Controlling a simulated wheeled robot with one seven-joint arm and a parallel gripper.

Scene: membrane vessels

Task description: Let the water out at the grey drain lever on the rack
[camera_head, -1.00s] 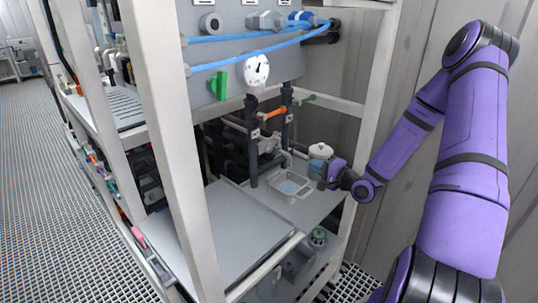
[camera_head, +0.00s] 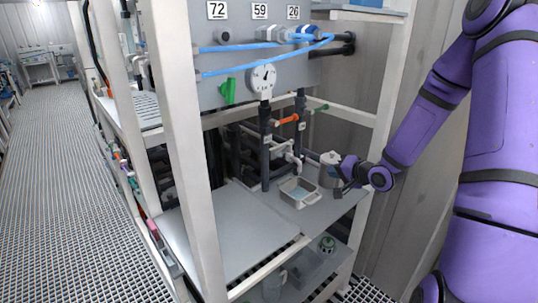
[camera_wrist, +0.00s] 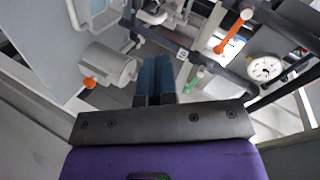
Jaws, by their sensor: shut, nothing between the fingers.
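A pale grey valve with a downturned spout (camera_head: 292,157) is on the dark pipework inside the rack. I cannot clearly make out its lever. Pale grey fittings also show at the top of the wrist view (camera_wrist: 178,12). A small clear-walled tray (camera_head: 312,197) stands below the spout on the shelf; part of it shows in the wrist view (camera_wrist: 113,17). My gripper (camera_head: 340,188) is right of the tray, in front of a grey canister (camera_head: 328,168). In the wrist view its blue-grey fingers (camera_wrist: 156,68) are together and empty, beside the canister (camera_wrist: 108,63), apart from the valve.
An orange lever (camera_head: 287,119) and a green lever (camera_head: 319,109) sit on the pipes above. A gauge (camera_head: 262,78), a green handle (camera_head: 228,91) and blue hoses (camera_head: 235,69) are on the panel. Rack posts (camera_head: 188,130) stand in front. The left shelf surface (camera_head: 230,225) is clear.

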